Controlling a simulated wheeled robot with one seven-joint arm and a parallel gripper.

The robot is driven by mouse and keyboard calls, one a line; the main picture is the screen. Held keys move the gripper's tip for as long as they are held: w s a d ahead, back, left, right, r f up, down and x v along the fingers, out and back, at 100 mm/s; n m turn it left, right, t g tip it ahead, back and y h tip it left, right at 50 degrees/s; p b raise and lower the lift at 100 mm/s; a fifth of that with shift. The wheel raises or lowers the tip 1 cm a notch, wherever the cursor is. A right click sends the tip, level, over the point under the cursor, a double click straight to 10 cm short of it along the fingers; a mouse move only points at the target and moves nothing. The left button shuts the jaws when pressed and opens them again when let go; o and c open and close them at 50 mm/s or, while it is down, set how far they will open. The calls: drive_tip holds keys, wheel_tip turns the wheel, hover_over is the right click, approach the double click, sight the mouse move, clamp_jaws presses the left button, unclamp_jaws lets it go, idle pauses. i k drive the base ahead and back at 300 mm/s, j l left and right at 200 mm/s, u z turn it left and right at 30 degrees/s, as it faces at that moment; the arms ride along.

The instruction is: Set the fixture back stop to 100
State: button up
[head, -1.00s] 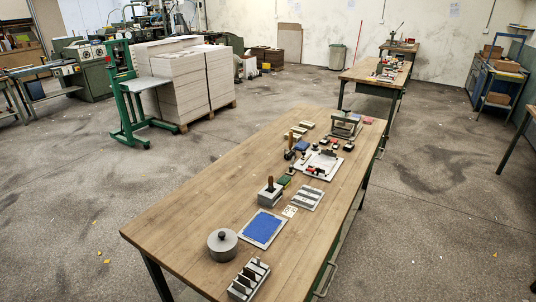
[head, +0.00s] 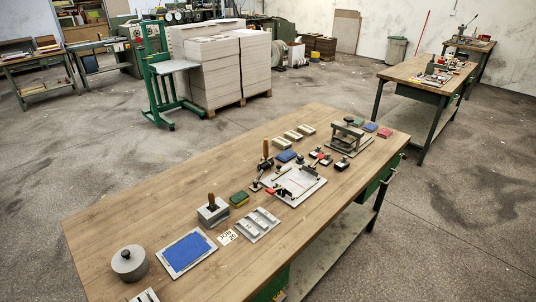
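The fixture (head: 312,190) is a pale plate lying on the wooden workbench, with red parts and a dark upright block (head: 309,171) near its back right. I cannot tell for sure which part is the back stop, and any scale or setting is too small to read. A small white card (head: 228,237) with dark print lies nearer the front; its print seems to end in 20. My gripper is not in view.
The workbench (head: 120,215) also holds a round grey lidded pot (head: 129,262), a blue pad (head: 187,252), a wooden-handled block (head: 213,211), a slotted tray (head: 258,225) and a grey frame press (head: 349,138). A green lifter (head: 157,75) stands behind on open floor.

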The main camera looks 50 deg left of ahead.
sight(278, 166)
drive_tip(key=i+u, duration=0.3)
drive_tip(key=i+l+u, duration=0.3)
drive_tip(key=i, duration=0.2)
drive_tip(key=i+l+u, duration=0.1)
drive_tip(key=i+u, duration=0.2)
drive_tip(key=i, duration=0.15)
drive_tip(key=i+u, duration=0.15)
drive_tip(key=u, duration=0.3)
drive_tip(key=i+u, duration=0.2)
drive_tip(key=u, duration=0.2)
drive_tip(key=i+u, duration=0.15)
drive_tip(key=u, duration=0.3)
drive_tip(key=i+l+u, duration=0.15)
drive_tip(key=u, duration=0.3)
drive_tip(key=i+u, duration=0.3)
drive_tip(key=u, duration=0.15)
